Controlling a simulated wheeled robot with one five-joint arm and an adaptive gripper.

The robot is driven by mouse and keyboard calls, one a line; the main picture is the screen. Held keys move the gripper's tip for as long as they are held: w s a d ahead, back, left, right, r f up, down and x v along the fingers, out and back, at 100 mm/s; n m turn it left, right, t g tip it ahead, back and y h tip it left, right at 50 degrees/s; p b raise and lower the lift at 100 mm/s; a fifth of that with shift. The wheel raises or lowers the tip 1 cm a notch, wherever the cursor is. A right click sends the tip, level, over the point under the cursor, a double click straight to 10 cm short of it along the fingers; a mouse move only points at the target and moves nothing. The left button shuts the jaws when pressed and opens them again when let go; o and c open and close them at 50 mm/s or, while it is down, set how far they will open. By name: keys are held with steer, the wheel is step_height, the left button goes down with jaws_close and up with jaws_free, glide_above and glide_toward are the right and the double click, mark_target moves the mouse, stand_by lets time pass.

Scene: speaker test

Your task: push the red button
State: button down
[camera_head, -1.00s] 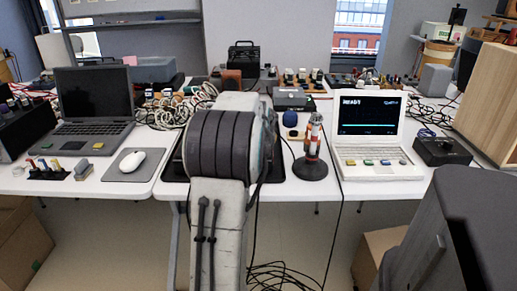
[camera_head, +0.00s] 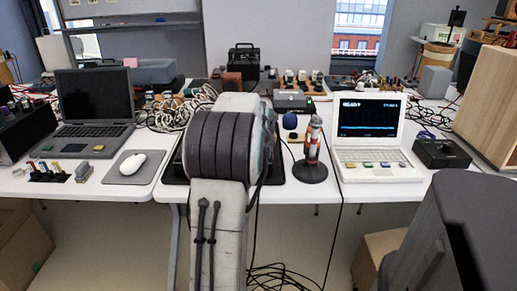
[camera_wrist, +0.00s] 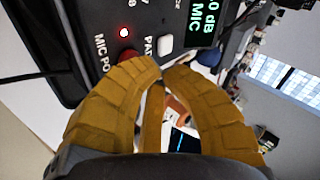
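In the wrist view, a dark red round button (camera_wrist: 128,56) sits on a black panel (camera_wrist: 80,12), by the white lettering "MIC PO…". Its lower part is hidden behind one finger of my gripper (camera_wrist: 161,69). A small lit red lamp (camera_wrist: 124,32) is just above it. My yellow-brown gripper fingers come together at their tips, with nothing seen held between them. The tips are right of the red button in the picture; whether a finger touches it, I cannot tell. In the head view my arm hides the gripper and the button.
A white button (camera_wrist: 165,43) marked "PAD" and a green-lettered display (camera_wrist: 203,17) are close to my fingertips. In the head view, a red-and-white microphone (camera_head: 312,145) stands right of my arm, beside a white laptop (camera_head: 378,172). A mouse (camera_head: 132,163) lies on the left.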

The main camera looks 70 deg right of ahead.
steer(key=shift+r, duration=0.35)
steer(key=shift+r, duration=0.1)
steer(key=shift+r+p, duration=2.55)
steer(key=shift+r, duration=0.35)
